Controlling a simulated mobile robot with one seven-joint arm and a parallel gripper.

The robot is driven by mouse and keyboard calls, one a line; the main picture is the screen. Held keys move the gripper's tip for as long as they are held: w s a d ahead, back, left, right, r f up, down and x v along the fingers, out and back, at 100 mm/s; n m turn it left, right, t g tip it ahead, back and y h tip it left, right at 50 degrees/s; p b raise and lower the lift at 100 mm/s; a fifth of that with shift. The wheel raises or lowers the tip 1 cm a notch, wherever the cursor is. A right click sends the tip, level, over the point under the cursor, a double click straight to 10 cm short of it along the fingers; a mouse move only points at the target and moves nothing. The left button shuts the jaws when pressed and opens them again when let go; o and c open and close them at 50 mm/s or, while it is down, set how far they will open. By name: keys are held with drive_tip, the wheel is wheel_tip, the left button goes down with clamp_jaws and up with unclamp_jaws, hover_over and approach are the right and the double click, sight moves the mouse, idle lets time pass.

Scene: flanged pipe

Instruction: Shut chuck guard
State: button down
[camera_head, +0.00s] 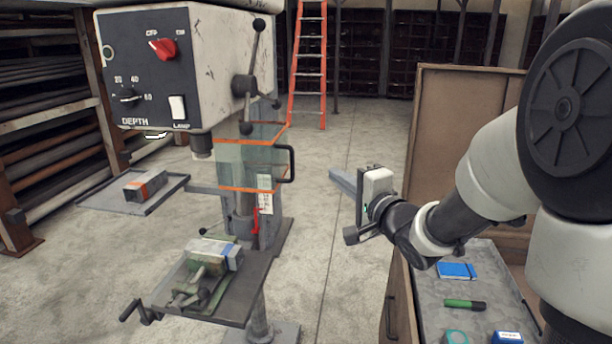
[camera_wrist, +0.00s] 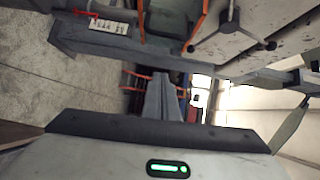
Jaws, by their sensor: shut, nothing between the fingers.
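The chuck guard (camera_head: 240,165) is a clear greenish panel with orange edges and a black handle (camera_head: 290,164) on its right side. It stands swung to the right of the chuck (camera_head: 202,146), which is exposed under the drill press head (camera_head: 185,70). In the wrist view, orange guard edges (camera_wrist: 200,20) show at the top. My gripper (camera_head: 342,182) is to the right of the handle, apart from it, with its fingers pointing left towards the guard. Its fingers are shut and empty; they also show in the wrist view (camera_wrist: 161,98).
Below the head, a vise (camera_head: 208,270) holding a block sits on the drill table (camera_head: 250,290). A side tray (camera_head: 165,200) holds another block. A cart (camera_head: 425,290) with small items stands under my arm. An orange ladder (camera_head: 310,60) stands behind. Floor between press and cart is clear.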

drive_tip(key=w+a+b, duration=0.1)
drive_tip(key=w+a, duration=0.5)
drive_tip(key=a, duration=0.1)
drive_tip(key=shift+a, duration=0.25)
drive_tip(key=shift+a, duration=0.1)
idle(0.4)
